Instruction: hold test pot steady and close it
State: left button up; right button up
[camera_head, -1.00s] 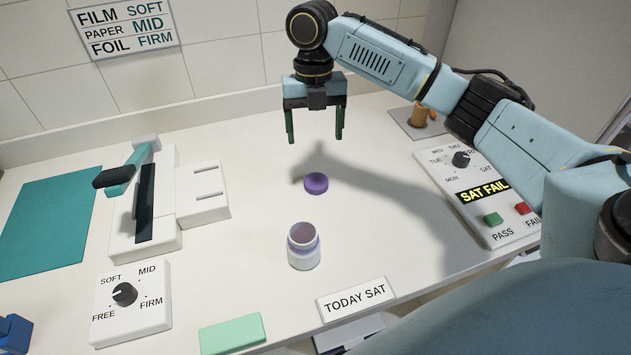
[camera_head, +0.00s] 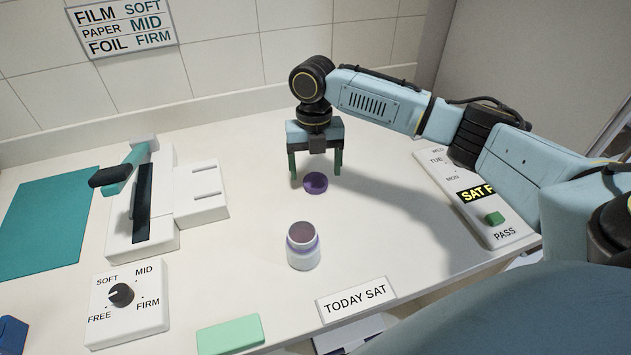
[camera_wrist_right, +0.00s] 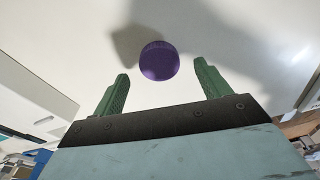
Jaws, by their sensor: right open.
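The test pot (camera_head: 303,247) is a small white jar with a purplish, open-looking top, standing upright on the counter. Its purple round lid (camera_head: 316,184) lies on the counter behind the pot, apart from it. My right gripper (camera_head: 315,174) is open and empty, its green fingers pointing down just above and around the lid in the head view. In the right wrist view the lid (camera_wrist_right: 159,61) shows ahead of and between the two fingertips. My left gripper is not clearly seen; a small blue piece (camera_head: 12,335) shows at the lower left edge.
A white sealing device (camera_head: 200,198) with a teal lever stands left. A dial box (camera_head: 130,310), a green pad (camera_head: 230,335) and a "TODAY SAT" sign (camera_head: 352,299) are near the front. A PASS panel (camera_head: 500,232) is right. The counter around the pot is clear.

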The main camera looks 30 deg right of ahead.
aim_at(316, 180)
notch_tip(316, 180, down, 2)
jog(key=shift+s+f, duration=0.1)
jog(key=shift+f, duration=0.15)
jog(key=shift+c, duration=0.4)
jog(key=c, duration=1)
notch_tip(316, 180, up, 10)
jog(key=shift+r+p, duration=0.1)
jog(key=shift+p, duration=0.4)
jog(key=shift+c, duration=0.4)
